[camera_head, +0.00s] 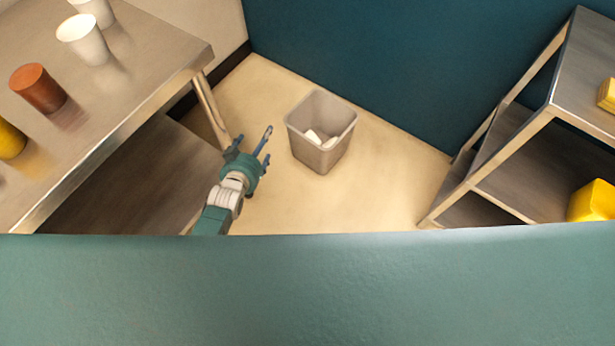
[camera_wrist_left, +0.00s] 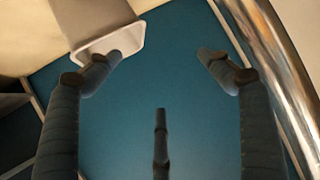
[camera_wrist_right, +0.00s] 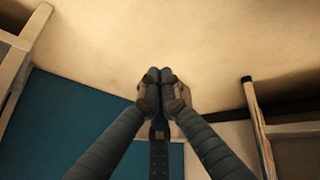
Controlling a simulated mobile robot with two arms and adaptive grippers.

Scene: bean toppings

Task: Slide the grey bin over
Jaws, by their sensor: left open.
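The grey bin (camera_head: 318,155) stands upright on the pale floor in the head view, with a few white pieces inside. My left gripper (camera_head: 254,146) is open and empty, just left of the bin and apart from it in that view. In the left wrist view the bin (camera_wrist_left: 92,18) is at the top left. There one finger of my left gripper (camera_wrist_left: 160,57) overlaps the bin's rim; I cannot tell whether it touches. My right gripper (camera_wrist_right: 159,76) shows only in its wrist view, with its fingers together and nothing visible between them.
A metal table (camera_head: 133,85) with white, brown and yellow cups stands at the left, its leg (camera_head: 210,108) close to my left gripper. A metal shelf (camera_head: 540,118) with yellow items stands at the right. A dark teal wall (camera_head: 380,60) is behind the bin. Floor right of the bin is clear.

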